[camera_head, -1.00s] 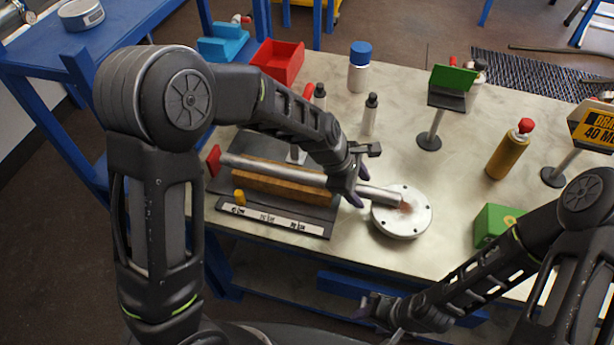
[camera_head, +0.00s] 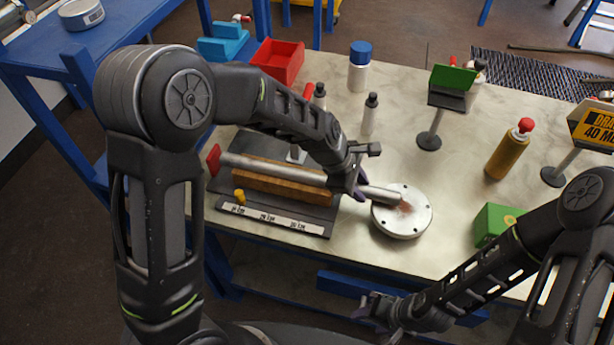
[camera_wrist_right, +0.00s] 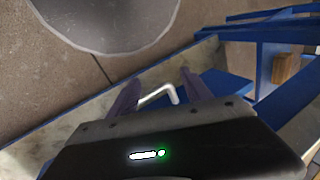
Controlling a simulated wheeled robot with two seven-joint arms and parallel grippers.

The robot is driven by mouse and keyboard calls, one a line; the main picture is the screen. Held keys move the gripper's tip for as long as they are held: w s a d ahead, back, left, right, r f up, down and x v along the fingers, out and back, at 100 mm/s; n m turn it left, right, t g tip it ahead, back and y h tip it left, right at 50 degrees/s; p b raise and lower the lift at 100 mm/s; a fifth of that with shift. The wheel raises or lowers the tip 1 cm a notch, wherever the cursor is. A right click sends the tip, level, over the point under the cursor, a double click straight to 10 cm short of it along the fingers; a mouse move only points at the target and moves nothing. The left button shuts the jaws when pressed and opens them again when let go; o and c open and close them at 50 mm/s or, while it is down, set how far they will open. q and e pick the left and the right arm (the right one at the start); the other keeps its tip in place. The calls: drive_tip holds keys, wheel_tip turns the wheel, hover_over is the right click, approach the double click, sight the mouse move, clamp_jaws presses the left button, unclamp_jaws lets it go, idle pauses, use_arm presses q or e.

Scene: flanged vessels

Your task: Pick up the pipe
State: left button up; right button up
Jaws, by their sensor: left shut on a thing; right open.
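The pipe (camera_head: 273,170) is a long silver tube with a red piece at its left end. It lies over a wooden block (camera_head: 262,183) on a dark tray (camera_head: 319,214). Its right end reaches over the round grey flange (camera_head: 393,223). My left gripper (camera_head: 361,190) is shut on the pipe near its right end, just left of the flange. The arm hides part of the pipe. My right gripper (camera_head: 372,308) is low in front of the table, away from the pipe. In the right wrist view its fingers (camera_wrist_right: 158,92) are apart with nothing held between them.
Several bottles stand behind the pipe, among them a blue-capped one (camera_head: 359,68). A red bin (camera_head: 277,62) is at the back left. A green box (camera_head: 496,224) and a yellow-brown bottle (camera_head: 510,150) stand at the right. The table between flange and green box is clear.

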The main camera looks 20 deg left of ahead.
use_arm(q)
clamp_jaws()
idle(0.8)
